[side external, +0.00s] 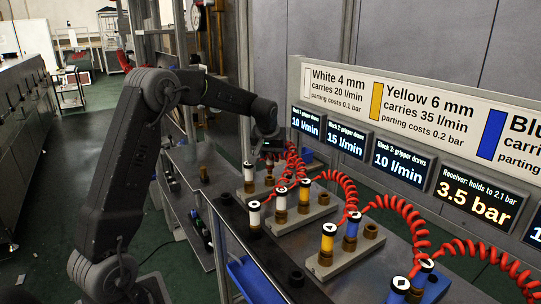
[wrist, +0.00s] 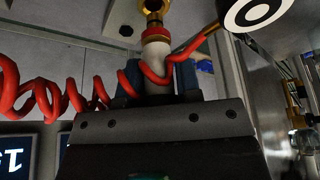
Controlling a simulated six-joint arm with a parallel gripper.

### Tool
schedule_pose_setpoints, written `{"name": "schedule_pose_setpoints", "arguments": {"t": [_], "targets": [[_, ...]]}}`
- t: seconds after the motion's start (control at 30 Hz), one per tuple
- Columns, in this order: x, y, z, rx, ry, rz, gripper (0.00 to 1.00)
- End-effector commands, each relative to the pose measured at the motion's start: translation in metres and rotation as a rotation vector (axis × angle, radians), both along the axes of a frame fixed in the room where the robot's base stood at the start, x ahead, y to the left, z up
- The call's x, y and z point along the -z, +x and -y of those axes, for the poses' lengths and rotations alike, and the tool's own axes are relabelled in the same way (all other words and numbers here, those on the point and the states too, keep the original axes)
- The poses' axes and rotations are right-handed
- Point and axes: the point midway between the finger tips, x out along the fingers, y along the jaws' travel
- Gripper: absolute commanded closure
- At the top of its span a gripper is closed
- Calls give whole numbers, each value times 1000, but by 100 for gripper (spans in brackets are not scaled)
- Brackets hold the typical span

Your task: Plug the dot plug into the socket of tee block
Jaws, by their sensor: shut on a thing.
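My gripper (side external: 269,150) is low over the far end of the row of blocks. In the wrist view my gripper (wrist: 157,82) is shut on a white plug (wrist: 156,62) with a red coiled hose around it. A brass part (wrist: 152,12) lies at the plug's far end; I cannot tell whether the plug is seated. The held plug's cap mark is hidden, so I cannot confirm it is the dot plug. No block is legibly named tee block.
Grey blocks with brass sockets run along the bench, holding white, yellow (side external: 327,240) and blue (side external: 351,228) plugs on red hoses (side external: 402,212). Empty sockets show on the middle block (side external: 323,198) and nearer block (side external: 371,231). Displays (side external: 345,139) stand behind.

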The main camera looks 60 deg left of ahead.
Motion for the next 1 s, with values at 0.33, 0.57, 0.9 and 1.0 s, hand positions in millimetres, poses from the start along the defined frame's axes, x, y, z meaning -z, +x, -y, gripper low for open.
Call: {"name": "schedule_pose_setpoints", "arguments": {"t": [0.33, 0.57, 0.9, 1.0], "targets": [[0, 0, 0, 0, 1, 1, 97], [4, 0, 0, 0, 1, 1, 97], [13, 0, 0, 0, 0, 0, 97], [15, 0, 0, 1, 0, 0, 97]]}}
